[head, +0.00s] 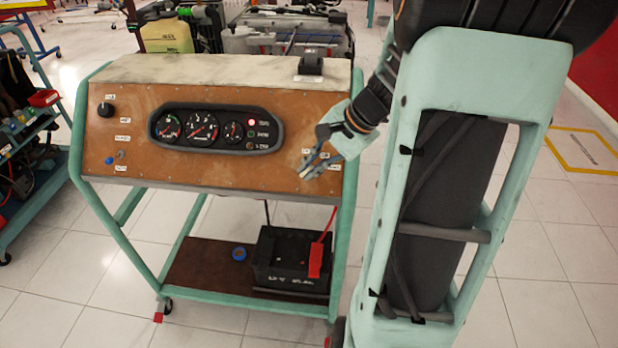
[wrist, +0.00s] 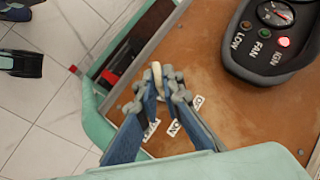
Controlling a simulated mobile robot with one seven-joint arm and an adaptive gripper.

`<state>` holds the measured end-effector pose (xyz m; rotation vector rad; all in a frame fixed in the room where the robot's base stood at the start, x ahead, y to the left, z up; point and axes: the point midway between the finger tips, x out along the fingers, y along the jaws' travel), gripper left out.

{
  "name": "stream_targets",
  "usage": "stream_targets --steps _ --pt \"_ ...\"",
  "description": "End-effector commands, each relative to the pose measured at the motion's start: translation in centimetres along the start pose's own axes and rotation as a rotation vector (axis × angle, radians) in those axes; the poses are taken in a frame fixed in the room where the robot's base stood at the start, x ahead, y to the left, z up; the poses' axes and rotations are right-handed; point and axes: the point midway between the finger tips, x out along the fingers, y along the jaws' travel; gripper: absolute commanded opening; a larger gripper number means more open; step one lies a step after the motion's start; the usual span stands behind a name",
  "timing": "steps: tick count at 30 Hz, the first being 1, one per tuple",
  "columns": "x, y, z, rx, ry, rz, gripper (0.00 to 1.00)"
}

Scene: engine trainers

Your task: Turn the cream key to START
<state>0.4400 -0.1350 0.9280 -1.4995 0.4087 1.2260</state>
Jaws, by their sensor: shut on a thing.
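The cream key (wrist: 156,74) shows as a pale narrow piece between the fingertips in the wrist view. My gripper (wrist: 165,88) is shut on it, at the lower right of the brown panel (head: 220,166). In the head view my gripper (head: 309,166) reaches the panel from the right and hides the key. Small white labels lie round the switch; an OFF label (wrist: 198,102) and an ON label (wrist: 174,128) show in the wrist view, with another (wrist: 151,130) partly behind a finger. Which label the key points to cannot be told.
The gauge cluster (head: 215,130) has a lit red lamp (head: 250,122), labelled IGN in the wrist view. A black knob (head: 105,109) and small switches are at the panel's left. A black battery (head: 291,262) stands on the shelf below. Open floor lies in front.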

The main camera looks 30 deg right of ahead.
Motion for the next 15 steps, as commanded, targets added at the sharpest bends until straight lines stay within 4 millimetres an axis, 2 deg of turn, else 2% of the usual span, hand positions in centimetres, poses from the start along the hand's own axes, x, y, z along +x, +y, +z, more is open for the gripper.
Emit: stream_targets --steps 1,15 --pt "0.59 0.54 -0.29 0.032 0.006 -0.036 0.0" --pt "0.4 0.73 -0.08 0.261 0.004 -0.291 0.0"
